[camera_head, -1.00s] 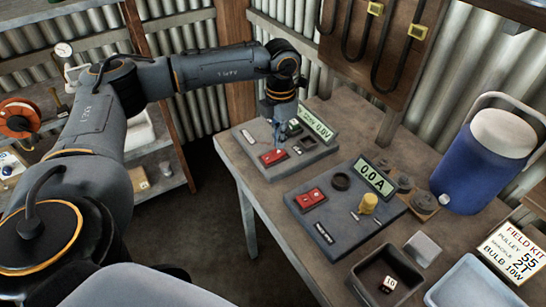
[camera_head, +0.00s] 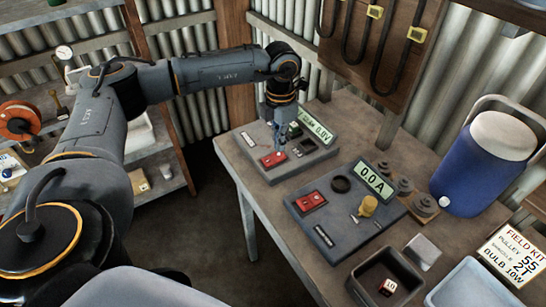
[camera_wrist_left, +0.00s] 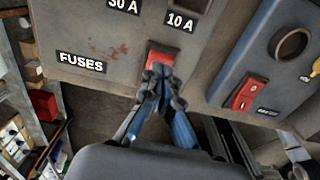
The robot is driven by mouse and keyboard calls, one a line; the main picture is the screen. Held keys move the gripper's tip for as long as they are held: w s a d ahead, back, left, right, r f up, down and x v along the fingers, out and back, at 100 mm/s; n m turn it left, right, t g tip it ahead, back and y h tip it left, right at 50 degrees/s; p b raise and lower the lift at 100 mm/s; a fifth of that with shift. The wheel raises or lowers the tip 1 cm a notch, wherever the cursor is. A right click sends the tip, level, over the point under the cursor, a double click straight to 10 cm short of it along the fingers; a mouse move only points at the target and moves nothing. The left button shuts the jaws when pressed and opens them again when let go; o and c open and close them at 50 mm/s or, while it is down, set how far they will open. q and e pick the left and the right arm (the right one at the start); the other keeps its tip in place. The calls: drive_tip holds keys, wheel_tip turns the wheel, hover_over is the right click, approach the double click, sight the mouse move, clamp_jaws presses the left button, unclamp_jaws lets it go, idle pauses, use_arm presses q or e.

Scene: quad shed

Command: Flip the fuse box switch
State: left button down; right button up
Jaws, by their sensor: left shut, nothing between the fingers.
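The fuse box (camera_head: 252,163) is the left grey panel on the workbench; in the wrist view its face (camera_wrist_left: 105,25) carries a "FUSES" label and "30 A" and "10 A" labels. Its red switch (camera_head: 268,160) sits near the front, left of dark sockets. My left gripper (camera_head: 279,146) points down beside the red switch, shut and empty. In the left wrist view the closed fingertips (camera_wrist_left: 160,78) overlap the lower part of the red switch (camera_wrist_left: 161,58). Contact and the switch position cannot be told. My right gripper is out of view.
A second grey panel (camera_head: 335,232) with its own red switch (camera_head: 311,201), yellow knob (camera_head: 368,206) and "0.0 A" display (camera_head: 374,181) stands to the right. A blue cooler (camera_head: 480,172), dark bin (camera_head: 366,272) and sign (camera_head: 512,258) stand further right. A corrugated wall is behind.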

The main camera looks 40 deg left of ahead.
sight(279, 155)
use_arm(q)
drive_tip(key=shift+f+b, duration=0.85)
drive_tip(key=shift+f, duration=0.3)
idle(0.7)
drive_tip(key=shift+r, duration=0.1)
drive_tip(key=shift+r+p, duration=2.3)
drive_tip(key=shift+r, duration=1.2)
drive_tip(key=shift+s+f, duration=0.1)
